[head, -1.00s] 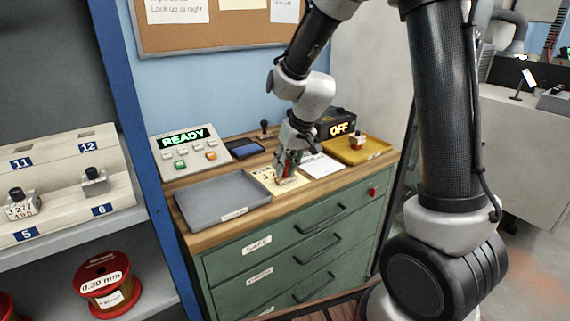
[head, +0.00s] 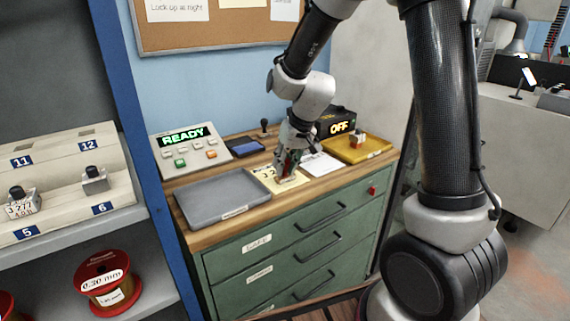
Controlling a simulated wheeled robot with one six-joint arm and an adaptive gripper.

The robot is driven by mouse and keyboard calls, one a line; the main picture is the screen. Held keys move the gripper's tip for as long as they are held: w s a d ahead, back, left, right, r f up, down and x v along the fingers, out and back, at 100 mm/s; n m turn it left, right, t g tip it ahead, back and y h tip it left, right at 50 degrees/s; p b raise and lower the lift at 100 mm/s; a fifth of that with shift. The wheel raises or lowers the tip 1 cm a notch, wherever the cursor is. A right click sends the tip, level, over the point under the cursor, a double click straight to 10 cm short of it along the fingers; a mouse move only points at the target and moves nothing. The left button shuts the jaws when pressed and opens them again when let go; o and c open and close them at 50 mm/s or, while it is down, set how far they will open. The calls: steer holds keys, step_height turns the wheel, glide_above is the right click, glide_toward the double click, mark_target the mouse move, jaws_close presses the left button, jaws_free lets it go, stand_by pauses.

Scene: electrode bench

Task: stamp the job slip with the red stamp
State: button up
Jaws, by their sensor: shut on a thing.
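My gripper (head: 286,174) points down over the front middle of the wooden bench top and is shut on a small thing. A bit of red shows at the fingers, which fits the red stamp, but the fingers hide most of it. A cream slip (head: 266,174) with dark print lies under and to the left of the gripper, partly covered; it looks like the job slip. I cannot tell whether the held thing touches the slip or whether a mark is on it. A dark ink pad (head: 247,149) with a blue face lies behind and to the left.
A grey tray (head: 205,217) lies left of the slip and a white paper (head: 322,164) right of it. A yellow tray (head: 375,150) holds a small red-and-white item (head: 358,138). Behind stand a READY panel (head: 166,158), a black-handled stamp (head: 264,126) and an OFF box (head: 345,117).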

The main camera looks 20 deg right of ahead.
steer(key=shift+r, duration=3.45)
